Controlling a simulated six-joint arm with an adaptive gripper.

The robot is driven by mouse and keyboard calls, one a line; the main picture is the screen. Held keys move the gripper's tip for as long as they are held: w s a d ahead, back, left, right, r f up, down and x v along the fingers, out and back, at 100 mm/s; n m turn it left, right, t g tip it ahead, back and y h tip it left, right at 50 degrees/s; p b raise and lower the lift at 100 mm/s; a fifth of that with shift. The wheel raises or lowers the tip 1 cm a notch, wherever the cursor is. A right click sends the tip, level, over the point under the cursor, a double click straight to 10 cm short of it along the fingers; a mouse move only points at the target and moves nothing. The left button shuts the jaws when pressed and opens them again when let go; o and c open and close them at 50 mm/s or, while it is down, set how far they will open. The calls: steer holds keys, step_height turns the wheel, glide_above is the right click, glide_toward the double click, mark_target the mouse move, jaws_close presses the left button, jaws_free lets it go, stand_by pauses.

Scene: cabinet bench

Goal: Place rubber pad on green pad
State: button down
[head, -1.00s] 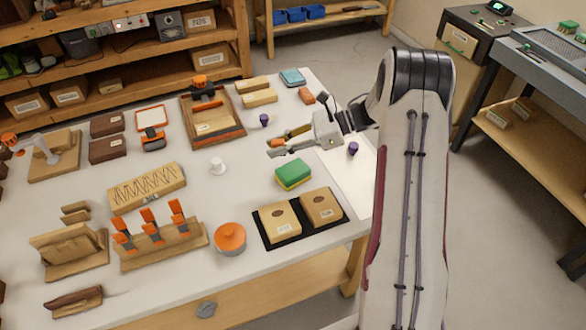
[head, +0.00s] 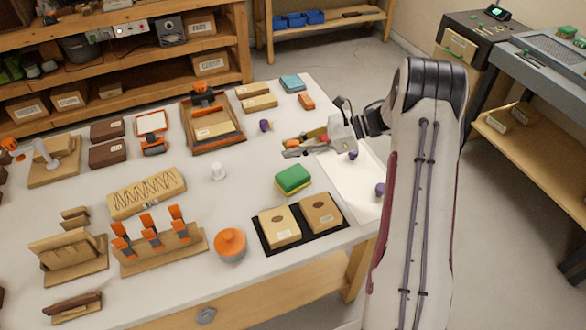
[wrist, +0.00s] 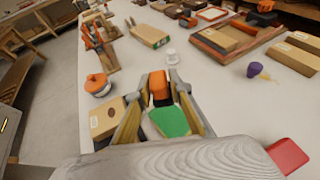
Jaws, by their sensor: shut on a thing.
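My gripper (head: 290,148) is above the table, up and away from the green pad in the head view. Its fingers are shut on a small orange block (wrist: 159,84) with a dark lower part, which appears to be the rubber pad.
Two brown boxes (head: 279,227) stand on a black mat (head: 340,209). An orange-topped round pot (head: 230,243) and a white peg (head: 218,171) stand nearby. Purple knobs (head: 265,125) stand around my gripper. A red block (head: 306,101) lies farther back.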

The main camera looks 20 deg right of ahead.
glide_above(293, 174)
steer(key=shift+f, duration=2.1)
steer(key=shift+f, duration=1.9)
steer(key=shift+f, duration=0.1)
steer(key=c, duration=1.8)
jaws_free()
steer(key=v, duration=1.2)
steer(key=shift+r, duration=0.25)
steer(key=shift+w, duration=0.1)
